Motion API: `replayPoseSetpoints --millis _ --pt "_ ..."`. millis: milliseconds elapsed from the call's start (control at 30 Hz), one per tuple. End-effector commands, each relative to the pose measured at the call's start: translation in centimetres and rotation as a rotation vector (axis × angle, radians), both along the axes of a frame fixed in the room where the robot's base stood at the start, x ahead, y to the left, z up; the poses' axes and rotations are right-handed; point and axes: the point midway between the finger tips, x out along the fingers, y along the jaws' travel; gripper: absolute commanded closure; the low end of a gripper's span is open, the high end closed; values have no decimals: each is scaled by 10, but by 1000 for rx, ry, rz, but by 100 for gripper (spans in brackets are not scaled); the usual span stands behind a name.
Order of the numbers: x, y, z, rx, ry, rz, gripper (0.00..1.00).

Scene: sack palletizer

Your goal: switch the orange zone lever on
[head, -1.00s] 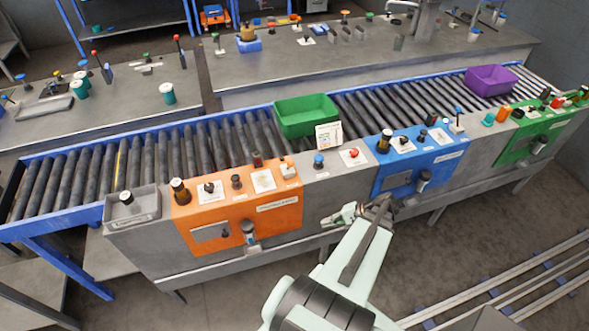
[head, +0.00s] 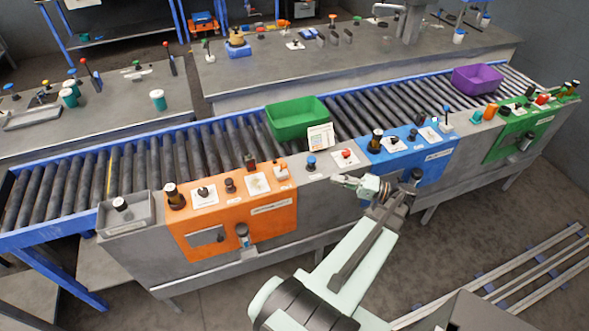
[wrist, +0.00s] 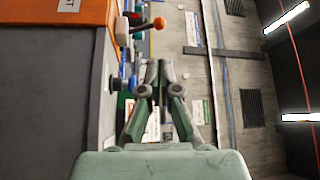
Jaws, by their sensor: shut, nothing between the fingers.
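The orange panel (head: 232,228) is on the near console, left of centre in the head view. A small pale lever (head: 281,173) stands at its far right corner. In the wrist view, a stick with an orange-red ball (wrist: 160,23) juts out from a white body near the edge of the orange panel (wrist: 50,60); it looks like the same lever. Its on or off position is not clear. My gripper (head: 338,180) is shut and empty, by the grey section right of the orange panel, apart from the lever. Its fingers (wrist: 158,68) also show in the wrist view.
A blue button (head: 310,163) and a red button (head: 346,154) sit on the grey section near my gripper. A white sign (head: 320,136) stands behind them. The blue panel (head: 405,165) is to the right. A green bin (head: 297,118) rests on the rollers behind.

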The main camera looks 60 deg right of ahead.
Motion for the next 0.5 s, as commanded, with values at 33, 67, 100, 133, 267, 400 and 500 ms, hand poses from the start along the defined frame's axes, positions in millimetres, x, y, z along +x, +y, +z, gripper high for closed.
replayPoseSetpoints --millis 33,67,100,133,267,400,500 --pt "0 0 0 1 1 0 100" --pt "0 0 0 1 1 0 100" --pt "0 0 0 2 2 0 100" --pt "0 0 0 2 2 0 100" --pt "2 1 0 2 3 0 100" --pt "12 5 3 2 3 1 100" --pt "25 10 5 3 3 2 100"
